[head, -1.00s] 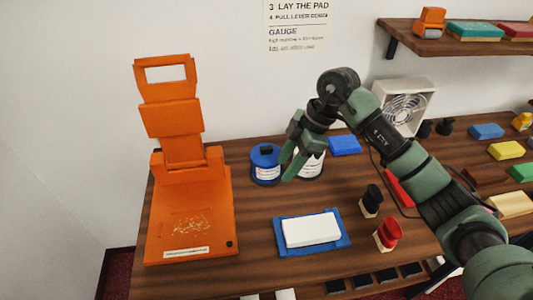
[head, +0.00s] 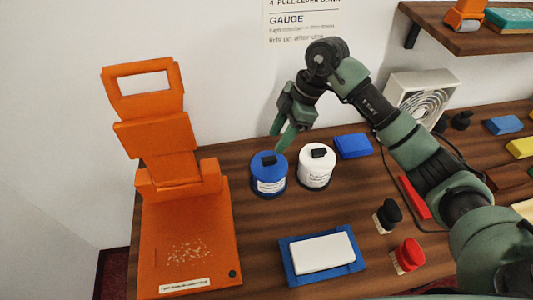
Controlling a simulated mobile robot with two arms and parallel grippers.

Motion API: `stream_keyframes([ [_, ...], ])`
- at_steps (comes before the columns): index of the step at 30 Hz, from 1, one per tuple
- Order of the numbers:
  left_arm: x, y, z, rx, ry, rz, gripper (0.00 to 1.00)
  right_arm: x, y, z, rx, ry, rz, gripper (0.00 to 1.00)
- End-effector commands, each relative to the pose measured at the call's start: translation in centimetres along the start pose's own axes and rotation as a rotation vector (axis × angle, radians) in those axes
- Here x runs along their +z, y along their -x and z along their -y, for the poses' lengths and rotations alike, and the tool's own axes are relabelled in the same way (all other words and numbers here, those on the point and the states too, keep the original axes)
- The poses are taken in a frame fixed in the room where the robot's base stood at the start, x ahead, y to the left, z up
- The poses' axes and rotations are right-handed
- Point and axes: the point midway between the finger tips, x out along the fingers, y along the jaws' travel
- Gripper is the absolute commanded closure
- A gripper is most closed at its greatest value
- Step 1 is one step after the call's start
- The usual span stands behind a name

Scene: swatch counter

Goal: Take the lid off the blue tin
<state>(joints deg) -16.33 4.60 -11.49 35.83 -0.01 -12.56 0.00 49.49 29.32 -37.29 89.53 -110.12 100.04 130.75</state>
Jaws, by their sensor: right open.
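The blue tin (head: 269,181) stands upright on the wooden counter, left of a white tin. Its blue lid (head: 267,160) with a dark knob sits on top of it. My right gripper (head: 280,141) is above and just behind the blue tin in the picture, fingers pointing down and to the left. It is open and holds nothing. I cannot tell whether the fingertips touch the lid, but a gap seems to show between them and the knob. My left gripper is not in view.
The white tin (head: 317,170) with a dark knob stands close on the right. An orange press (head: 187,230) fills the left side. A white pad on a blue tray (head: 353,264) lies in front. Black and red stamps (head: 408,255), a blue block (head: 352,146) and a fan (head: 421,97) are to the right.

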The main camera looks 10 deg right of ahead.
Motion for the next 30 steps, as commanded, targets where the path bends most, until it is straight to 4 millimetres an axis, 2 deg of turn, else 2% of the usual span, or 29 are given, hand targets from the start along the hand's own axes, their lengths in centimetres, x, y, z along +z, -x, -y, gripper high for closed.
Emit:
stream_keyframes([
  [11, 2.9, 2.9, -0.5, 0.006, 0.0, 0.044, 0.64, 0.3, -4.7, 0.2, -0.006, -0.002, -0.001, 0.56],
  [15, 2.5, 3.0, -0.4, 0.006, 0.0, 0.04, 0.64, 0.4, -6.4, 0.1, -0.003, 0.0, -0.001, 0.56],
  [23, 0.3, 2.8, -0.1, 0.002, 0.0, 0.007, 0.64, 0.5, -6.8, 0.0, 0.0, 0.0, 0.0, 0.56],
  [25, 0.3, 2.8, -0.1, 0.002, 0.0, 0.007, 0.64, 0.5, -6.8, 0.0, 0.0, 0.0, 0.0, 0.7],
  [28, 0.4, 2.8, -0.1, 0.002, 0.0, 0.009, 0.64, 0.5, -6.8, 0.0, 0.0, 0.0, 0.0, 0.98],
  [30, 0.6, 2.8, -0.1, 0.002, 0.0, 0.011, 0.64, 0.5, -6.8, 0.0, 0.0, 0.0, 0.0, 1.0],
])
